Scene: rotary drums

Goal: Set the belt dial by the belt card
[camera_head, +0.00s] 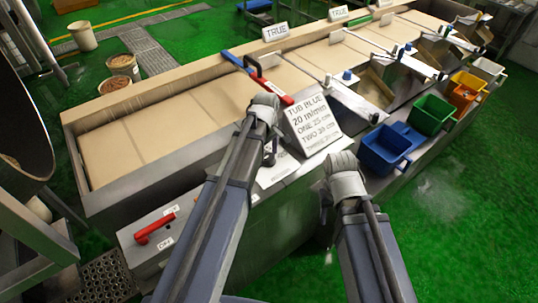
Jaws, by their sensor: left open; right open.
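The belt card (314,124) is a tilted white board beside the belt. It reads TUB BLUE, 20 m/min, ONE 25 cm, TWO 28 cm; its bottom line is hard to read. My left gripper (266,106) is open, just left of the card in the picture. My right gripper (343,168) is open, below and right of the card, in front of the machine's edge. A pale panel (281,168) with small print lies below the card, partly covered by my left arm. I cannot make out the belt dial clearly; my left arm may hide it.
A red switch lever (155,229) between ON and OFF labels is at the front left. A blue and red bar (234,60) crosses the tan belt (150,125). Blue (388,150), green (430,114) and orange (466,91) tubs line the right side.

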